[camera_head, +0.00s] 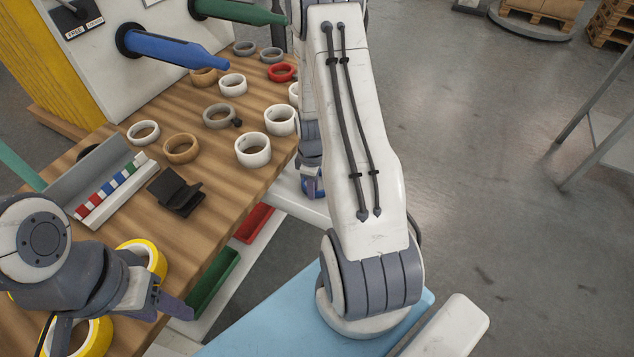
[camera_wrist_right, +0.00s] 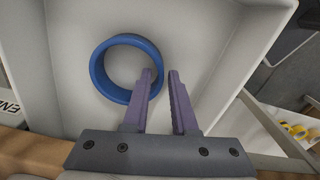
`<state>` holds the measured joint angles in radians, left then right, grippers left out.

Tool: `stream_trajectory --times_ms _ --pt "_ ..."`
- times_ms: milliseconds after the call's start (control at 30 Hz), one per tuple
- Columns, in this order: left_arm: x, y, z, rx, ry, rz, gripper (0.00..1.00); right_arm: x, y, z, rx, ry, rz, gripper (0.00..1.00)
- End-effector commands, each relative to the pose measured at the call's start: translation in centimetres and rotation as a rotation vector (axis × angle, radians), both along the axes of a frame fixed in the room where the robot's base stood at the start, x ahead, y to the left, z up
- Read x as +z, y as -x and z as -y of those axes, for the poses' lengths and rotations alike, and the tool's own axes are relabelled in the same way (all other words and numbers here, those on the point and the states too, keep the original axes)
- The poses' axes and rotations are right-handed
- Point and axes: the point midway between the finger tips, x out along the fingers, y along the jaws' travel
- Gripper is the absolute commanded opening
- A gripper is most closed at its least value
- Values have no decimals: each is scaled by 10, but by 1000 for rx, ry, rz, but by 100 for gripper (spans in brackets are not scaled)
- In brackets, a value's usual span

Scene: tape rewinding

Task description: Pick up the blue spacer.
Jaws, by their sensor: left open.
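The blue spacer (camera_wrist_right: 97,72) is a ring lying in a white-walled bin in the right wrist view. A bit of blue, likely the same ring, shows in the head view (camera_head: 319,187) under my right gripper (camera_head: 311,165). In the wrist view my right gripper (camera_wrist_right: 161,73) has its fingers slightly apart around the ring's right wall. The left fingertip overlaps the ring and the right one is outside it. I cannot tell whether either finger touches it. My left gripper (camera_head: 172,302) is open and empty by the table's front edge.
The wooden table (camera_head: 225,150) holds several white, tan and grey rings, a red ring (camera_head: 281,72), yellow rolls (camera_head: 150,258) and a black stand (camera_head: 176,190). Blue (camera_head: 175,50) and green spindles jut over it. Red and green bins (camera_head: 213,284) line its edge.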

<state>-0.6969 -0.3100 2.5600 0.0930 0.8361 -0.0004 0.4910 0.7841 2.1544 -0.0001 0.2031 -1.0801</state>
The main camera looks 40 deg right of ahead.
Motion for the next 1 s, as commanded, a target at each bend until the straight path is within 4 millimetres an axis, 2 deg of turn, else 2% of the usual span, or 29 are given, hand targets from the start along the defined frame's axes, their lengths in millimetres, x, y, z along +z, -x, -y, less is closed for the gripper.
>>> stream_trajectory --times_ms 467,633,767,1000 --pt "0 0 0 0 0 0 53 3 0 0 0 0 1 0" --pt "0 0 0 0 0 0 53 17 -1 1 0 1 3 0" --pt "1 0 0 0 0 0 53 40 -2 1 0 4 6 0" --pt "-1 0 0 0 0 0 53 72 45 25 -9 2 2 0"
